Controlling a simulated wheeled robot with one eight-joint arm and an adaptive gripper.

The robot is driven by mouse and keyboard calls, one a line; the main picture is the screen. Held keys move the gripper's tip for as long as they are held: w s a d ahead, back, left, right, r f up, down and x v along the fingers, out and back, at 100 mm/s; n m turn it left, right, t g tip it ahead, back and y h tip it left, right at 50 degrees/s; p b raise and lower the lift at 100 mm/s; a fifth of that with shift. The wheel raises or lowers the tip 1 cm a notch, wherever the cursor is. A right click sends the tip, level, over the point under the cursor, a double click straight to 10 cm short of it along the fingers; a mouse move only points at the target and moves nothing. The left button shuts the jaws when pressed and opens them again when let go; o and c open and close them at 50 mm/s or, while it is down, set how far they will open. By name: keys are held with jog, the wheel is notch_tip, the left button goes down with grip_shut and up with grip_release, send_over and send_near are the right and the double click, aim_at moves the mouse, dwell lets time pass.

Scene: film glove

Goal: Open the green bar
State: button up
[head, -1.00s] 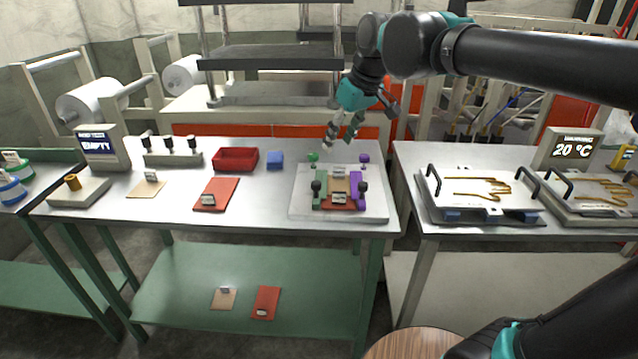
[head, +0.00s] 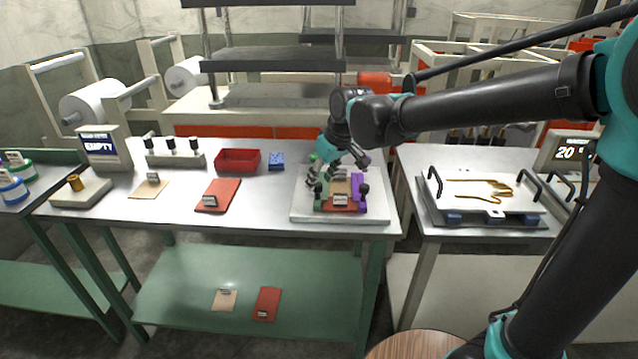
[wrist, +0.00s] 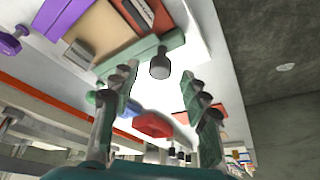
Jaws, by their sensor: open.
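The green bar (head: 319,206) runs along the left side of the fixture on the white plate (head: 380,209).
A purple bar (head: 357,193) lies at the fixture's right, with tan and red pieces between the bars.

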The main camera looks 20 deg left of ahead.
jog(key=shift+x, duration=1.1)
grip_shut()
